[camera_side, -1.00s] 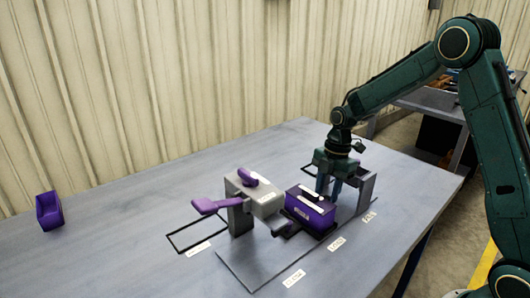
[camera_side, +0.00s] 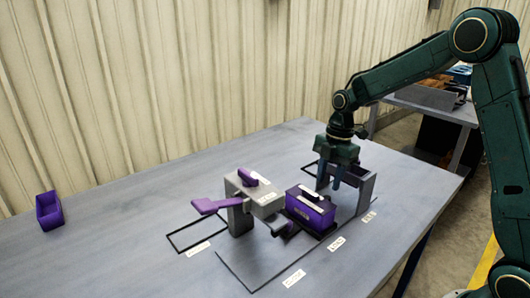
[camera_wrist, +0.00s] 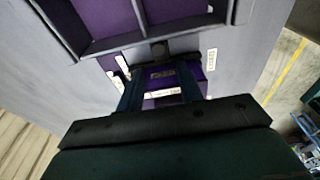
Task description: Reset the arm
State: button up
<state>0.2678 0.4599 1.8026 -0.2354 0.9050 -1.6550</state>
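My gripper (camera_side: 329,186) hangs fingers-down just behind and right of the purple box (camera_side: 310,210), in front of a grey bracket. Its two fingers stand apart with nothing seen between them in the side view. In the wrist view my gripper (camera_wrist: 160,88) also shows spread fingers, with a purple, labelled surface beyond them. Whether the fingers touch anything is unclear.
A grey machine (camera_side: 262,201) with a purple paddle (camera_side: 214,206) stands left of the box. A black outline frame (camera_side: 186,247) lies beside it. A purple bin (camera_side: 49,210) sits far left. A cluttered bench (camera_side: 430,98) stands behind.

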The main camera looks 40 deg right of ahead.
jog(key=shift+r, duration=0.1)
jog(key=s+a+r+m+t+h, duration=0.1)
jog(key=s+a+r+m+t, duration=0.15)
jog(key=s+r+m, duration=0.55)
jog(key=s+a+r+m+t+h, duration=0.1)
jog(key=s+a+r+m, duration=0.4)
jog(key=s, duration=0.4)
jog(key=s+r+m+t, duration=0.1)
jog(key=s+m+t, duration=0.1)
jog(key=s+m, duration=0.3)
jog(key=shift+s, duration=1.85)
